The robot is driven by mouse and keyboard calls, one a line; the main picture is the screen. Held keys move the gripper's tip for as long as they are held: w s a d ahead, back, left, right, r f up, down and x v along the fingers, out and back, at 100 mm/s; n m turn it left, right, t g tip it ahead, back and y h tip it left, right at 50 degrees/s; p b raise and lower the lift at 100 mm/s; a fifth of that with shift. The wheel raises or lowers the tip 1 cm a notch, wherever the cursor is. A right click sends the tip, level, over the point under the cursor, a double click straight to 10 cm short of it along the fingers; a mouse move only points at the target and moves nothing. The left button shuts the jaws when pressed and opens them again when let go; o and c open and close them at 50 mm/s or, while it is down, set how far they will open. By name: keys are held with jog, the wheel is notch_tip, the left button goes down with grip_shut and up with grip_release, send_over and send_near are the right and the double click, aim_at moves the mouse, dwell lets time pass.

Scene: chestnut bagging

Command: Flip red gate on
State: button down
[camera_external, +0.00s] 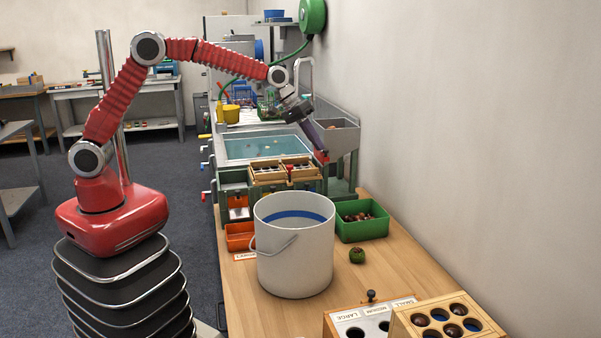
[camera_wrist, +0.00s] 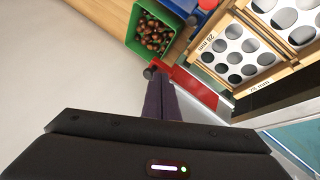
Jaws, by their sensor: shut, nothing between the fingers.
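A red flat part, which looks like the red gate (camera_wrist: 197,88), lies just right of my fingertips in the wrist view. In the external view a small red piece (camera_external: 321,157) shows at the end of my gripper (camera_external: 319,149), at the right end of the sorting station. My gripper (camera_wrist: 161,80) is shut and empty, its purple fingers together and pointing down at the red part. Fingers and red part look close; I cannot tell whether they touch. The gate's hinge is not clear.
A green bin (camera_external: 362,233) of chestnuts stands beside the station; it also shows in the wrist view (camera_wrist: 130,42). Wooden sieve trays (camera_external: 268,174) lie left of my gripper. A white bucket (camera_external: 294,270) stands in front. The wall (camera_external: 430,130) is close on the right.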

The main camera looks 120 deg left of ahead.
jog(key=w+d, duration=0.4)
jog(key=shift+d, duration=0.1)
dwell(0.3)
jog(key=shift+w, duration=0.1)
jog(key=s+r, duration=0.9)
jog(key=shift+d, duration=0.2)
dwell(0.4)
jog(key=shift+s, duration=0.1)
dwell(0.3)
